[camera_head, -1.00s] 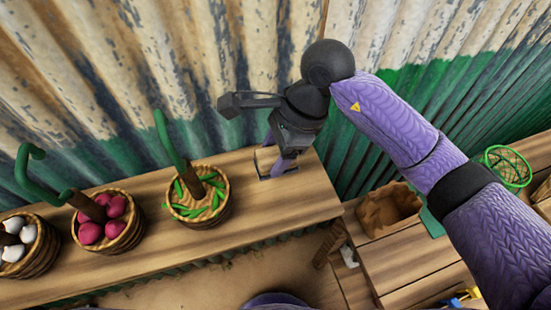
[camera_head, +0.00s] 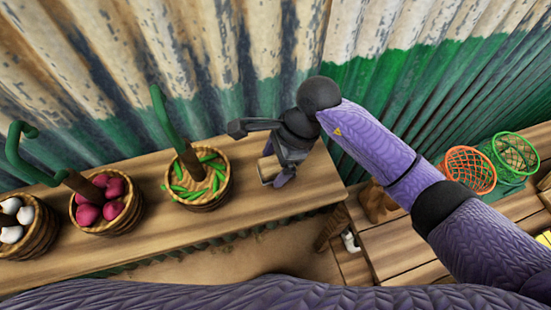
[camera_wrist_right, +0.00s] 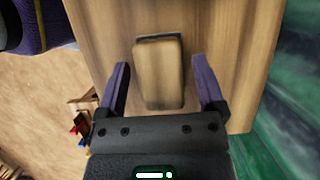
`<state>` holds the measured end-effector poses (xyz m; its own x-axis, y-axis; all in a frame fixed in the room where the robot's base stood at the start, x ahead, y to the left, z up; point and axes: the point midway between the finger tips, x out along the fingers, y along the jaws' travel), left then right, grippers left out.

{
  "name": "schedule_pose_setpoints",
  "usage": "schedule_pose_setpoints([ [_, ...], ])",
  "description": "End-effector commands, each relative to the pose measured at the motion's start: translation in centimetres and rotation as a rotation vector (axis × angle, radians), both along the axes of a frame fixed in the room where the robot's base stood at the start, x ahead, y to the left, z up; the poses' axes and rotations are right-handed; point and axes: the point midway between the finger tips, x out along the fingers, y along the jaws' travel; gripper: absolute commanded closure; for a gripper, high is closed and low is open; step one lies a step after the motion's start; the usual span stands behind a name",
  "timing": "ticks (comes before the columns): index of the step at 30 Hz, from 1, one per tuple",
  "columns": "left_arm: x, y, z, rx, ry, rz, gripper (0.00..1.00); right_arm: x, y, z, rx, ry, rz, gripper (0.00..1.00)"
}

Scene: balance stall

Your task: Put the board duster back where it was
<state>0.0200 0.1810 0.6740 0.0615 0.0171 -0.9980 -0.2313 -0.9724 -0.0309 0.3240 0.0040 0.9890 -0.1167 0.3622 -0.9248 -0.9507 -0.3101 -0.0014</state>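The board duster (camera_head: 266,170) is a small wooden block with a dark edge. It lies on the wooden shelf (camera_head: 300,195) near its right end, just right of the basket of green chillies. In the right wrist view the duster (camera_wrist_right: 158,75) lies between the two purple fingers, with a gap on each side. My right gripper (camera_wrist_right: 162,85) is open and points down at it; in the head view it (camera_head: 277,170) partly hides the duster. My left gripper is not in view.
Baskets of green chillies (camera_head: 172,196), dark red produce (camera_head: 110,222) and white produce (camera_head: 38,250) stand left along the shelf. A corrugated wall (camera_head: 240,90) rises behind. An orange basket (camera_head: 468,170) and a green basket (camera_head: 513,155) stand to the right.

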Motion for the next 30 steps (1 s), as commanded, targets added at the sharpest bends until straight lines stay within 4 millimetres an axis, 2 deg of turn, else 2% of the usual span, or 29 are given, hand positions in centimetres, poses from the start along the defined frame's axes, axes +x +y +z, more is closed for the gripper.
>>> schedule_pose_setpoints([
  [7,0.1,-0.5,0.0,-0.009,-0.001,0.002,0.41,0.0,0.0,0.0,0.000,0.000,0.000,0.07],
  [10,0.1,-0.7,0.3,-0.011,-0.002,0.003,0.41,0.1,-0.2,0.7,0.001,-0.002,-0.001,0.07],
  [21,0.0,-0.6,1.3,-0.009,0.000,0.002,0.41,1.3,-3.6,9.4,0.000,-0.005,-0.001,0.07],
  [25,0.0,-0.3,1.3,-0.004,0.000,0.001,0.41,1.4,-4.2,10.9,0.001,-0.002,0.000,0.07],
  [30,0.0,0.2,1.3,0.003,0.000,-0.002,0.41,1.4,-4.4,11.3,0.000,0.001,0.001,0.07],
])
